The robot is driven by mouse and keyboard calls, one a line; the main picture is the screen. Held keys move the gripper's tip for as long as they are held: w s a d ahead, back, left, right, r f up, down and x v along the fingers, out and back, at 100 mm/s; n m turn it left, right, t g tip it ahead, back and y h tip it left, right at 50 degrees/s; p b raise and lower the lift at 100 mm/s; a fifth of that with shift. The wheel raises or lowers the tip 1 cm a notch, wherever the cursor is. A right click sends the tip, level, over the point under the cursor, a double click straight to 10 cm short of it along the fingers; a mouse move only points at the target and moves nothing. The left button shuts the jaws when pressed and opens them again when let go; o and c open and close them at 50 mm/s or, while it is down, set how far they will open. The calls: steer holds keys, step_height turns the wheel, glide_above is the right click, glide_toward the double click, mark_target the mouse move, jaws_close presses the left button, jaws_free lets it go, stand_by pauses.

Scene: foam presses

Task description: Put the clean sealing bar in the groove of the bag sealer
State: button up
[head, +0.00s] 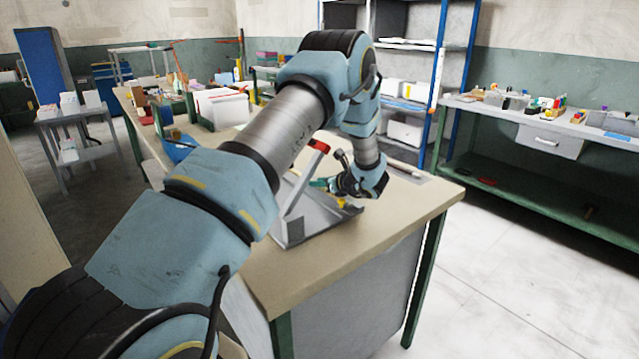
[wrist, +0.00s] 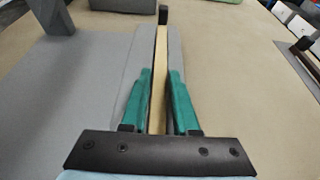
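My gripper (wrist: 160,75) has its two teal fingers closed on the sides of a long, pale tan sealing bar (wrist: 160,48). No dark marks show on the bar's visible top. It points away from me and has a dark block at its far end. Under it is the grey base of the bag sealer (wrist: 130,58), also in the head view (head: 298,228). The sealer's raised arm has a red end (head: 319,146). My gripper (head: 328,184) is low over the base. The groove is hidden, so I cannot tell whether the bar touches it.
The sealer stands on a tan workbench (head: 375,238), whose front right is clear. In the wrist view, a brown strip lies in a grey holder at the right edge (wrist: 305,62). White bins (head: 222,108) stand farther back on the bench. A shelf bench (head: 560,130) stands right, across open floor.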

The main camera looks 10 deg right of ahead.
steer(key=o, duration=0.3)
steer(key=shift+r+p, duration=0.5)
steer(key=b+v, duration=0.3)
steer(key=v, duration=0.9)
steer(key=shift+r+b, duration=0.1)
steer(key=shift+b, duration=0.2)
steer(key=shift+s+d, duration=0.1)
